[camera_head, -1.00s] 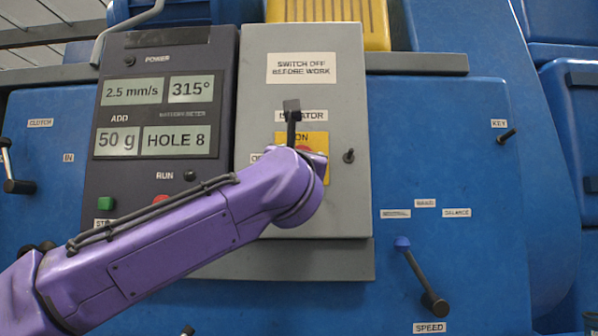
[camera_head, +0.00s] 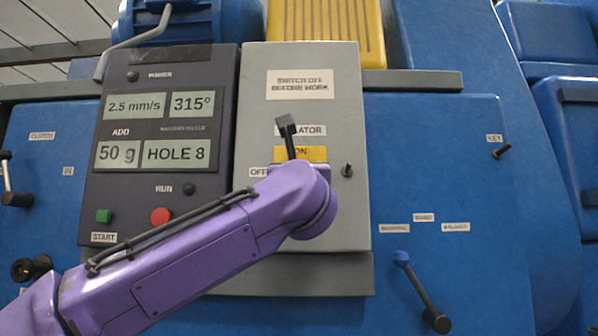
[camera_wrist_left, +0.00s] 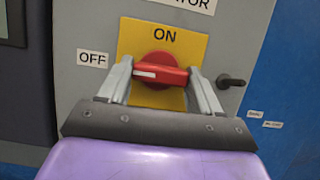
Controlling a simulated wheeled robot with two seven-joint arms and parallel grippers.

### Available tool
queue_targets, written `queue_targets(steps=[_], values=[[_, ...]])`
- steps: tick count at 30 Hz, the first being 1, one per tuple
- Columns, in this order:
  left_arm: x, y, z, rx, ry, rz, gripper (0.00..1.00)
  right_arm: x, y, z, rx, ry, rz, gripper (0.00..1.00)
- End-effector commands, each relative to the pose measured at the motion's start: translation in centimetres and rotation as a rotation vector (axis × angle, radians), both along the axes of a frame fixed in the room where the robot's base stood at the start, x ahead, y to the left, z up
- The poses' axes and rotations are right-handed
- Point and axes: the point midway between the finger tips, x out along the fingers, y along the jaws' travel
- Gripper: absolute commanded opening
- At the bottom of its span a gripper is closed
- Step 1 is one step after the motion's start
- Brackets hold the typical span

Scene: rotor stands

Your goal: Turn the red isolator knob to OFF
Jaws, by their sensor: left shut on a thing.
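The red isolator knob (camera_wrist_left: 172,74) sits on a yellow plate (camera_wrist_left: 180,38) marked ON at its top, in the left wrist view. Its bar lies nearly level there, with the white mark at its left end, on the side of the OFF label (camera_wrist_left: 92,59). My left gripper (camera_wrist_left: 160,73) is shut on the knob, one finger at each end of the bar. In the head view my purple left arm hides the knob; only the top of the yellow plate (camera_head: 301,153) and the OFF label (camera_head: 258,172) show. My right gripper is in neither view.
The grey isolator box (camera_head: 255,110) has a small dark knob (camera_head: 347,170) on its right. To its left stands a dark panel with displays, a green START button (camera_head: 103,215) and a red button (camera_head: 160,215). A blue-tipped SPEED lever (camera_head: 420,290) is at lower right.

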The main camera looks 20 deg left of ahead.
Motion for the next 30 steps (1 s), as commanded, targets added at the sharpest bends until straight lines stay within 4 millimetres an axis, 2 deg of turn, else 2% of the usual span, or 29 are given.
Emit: queue_targets(steps=[1, 3, 11, 14, 24, 30], values=[[0.0, 0.0, 0.0, -0.004, 0.001, -0.002, 0.67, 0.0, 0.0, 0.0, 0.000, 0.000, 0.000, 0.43], [0.0, 0.0, 0.0, -0.004, 0.001, -0.002, 0.89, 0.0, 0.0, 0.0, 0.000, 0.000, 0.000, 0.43], [0.0, 0.0, 0.0, -0.002, -0.001, -0.001, 0.89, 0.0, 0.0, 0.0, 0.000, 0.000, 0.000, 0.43], [-0.6, -0.2, -0.4, 0.000, -0.001, -0.001, 0.89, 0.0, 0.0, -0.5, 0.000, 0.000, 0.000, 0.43], [-7.3, -2.1, -3.4, 0.000, -0.002, -0.002, 0.89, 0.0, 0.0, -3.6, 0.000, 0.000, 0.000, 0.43], [-9.3, -2.7, -4.1, -0.001, 0.000, -0.002, 0.89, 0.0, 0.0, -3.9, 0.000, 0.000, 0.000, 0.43]])
